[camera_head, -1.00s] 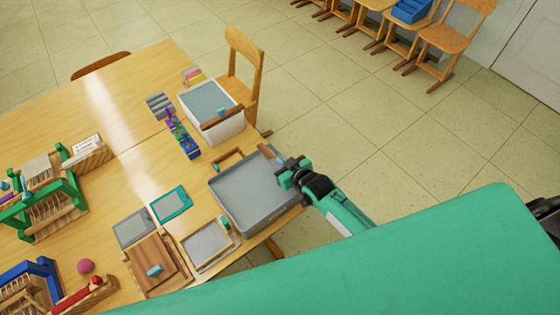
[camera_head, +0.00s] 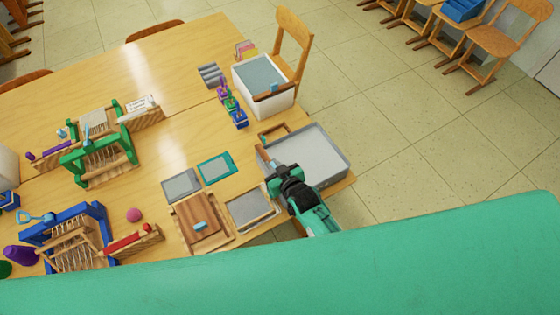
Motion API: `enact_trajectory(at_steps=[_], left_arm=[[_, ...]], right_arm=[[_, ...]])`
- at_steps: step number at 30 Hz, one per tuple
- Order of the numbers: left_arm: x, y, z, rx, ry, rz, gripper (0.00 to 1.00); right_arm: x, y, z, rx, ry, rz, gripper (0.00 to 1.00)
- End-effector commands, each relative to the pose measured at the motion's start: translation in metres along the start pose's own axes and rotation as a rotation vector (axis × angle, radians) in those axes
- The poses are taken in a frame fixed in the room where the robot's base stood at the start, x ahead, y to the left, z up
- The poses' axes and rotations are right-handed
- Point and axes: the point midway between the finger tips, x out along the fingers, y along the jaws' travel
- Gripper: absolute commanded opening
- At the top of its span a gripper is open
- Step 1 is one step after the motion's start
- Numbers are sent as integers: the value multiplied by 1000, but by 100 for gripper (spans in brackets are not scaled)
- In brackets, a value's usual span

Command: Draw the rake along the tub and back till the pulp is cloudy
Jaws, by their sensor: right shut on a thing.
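The tub (camera_head: 322,150) is a shallow grey rectangular tray at the table's right edge. Its contents are an even pale grey; I cannot tell how cloudy the pulp is. My right gripper (camera_head: 273,179) is at the tub's near left side and hides that part of the rim. It is shut on a brown wooden piece (camera_head: 262,156), apparently the rake's handle, which sticks out past the fingers. The rake's head is not clearly seen. My left gripper is not in view.
A white bin (camera_head: 283,104) with grey-blue contents and a brown bar stands behind the tub. A wooden handle-like piece (camera_head: 274,133) lies by the tub's far left corner. Framed screens (camera_head: 251,209) and a wooden board (camera_head: 200,220) lie to the left. A chair (camera_head: 290,47) stands behind.

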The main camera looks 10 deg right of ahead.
Motion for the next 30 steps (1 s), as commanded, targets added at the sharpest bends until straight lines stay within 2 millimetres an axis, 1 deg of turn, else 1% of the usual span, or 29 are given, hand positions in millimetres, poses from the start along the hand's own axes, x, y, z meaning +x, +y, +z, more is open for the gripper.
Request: enact_trajectory(at_steps=[1,3,10,11,13,14,23,26,30], left_arm=[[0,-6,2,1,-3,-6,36],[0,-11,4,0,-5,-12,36],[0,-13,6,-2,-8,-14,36],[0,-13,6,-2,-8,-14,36],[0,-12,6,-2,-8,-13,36],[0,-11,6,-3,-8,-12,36],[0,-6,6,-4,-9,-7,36],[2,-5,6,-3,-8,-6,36],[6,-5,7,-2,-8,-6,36]], right_arm=[[0,-5,0,2,-1,-5,0],[0,-6,0,2,-1,-6,0],[0,-7,1,3,-1,-8,0],[0,-7,1,3,-1,-8,19],[0,-7,1,3,-1,-8,32],[0,-6,1,3,-1,-7,35],[-1,-5,1,1,0,-5,35],[-6,-4,2,1,0,-5,35],[-23,-4,3,1,-1,-5,35]])
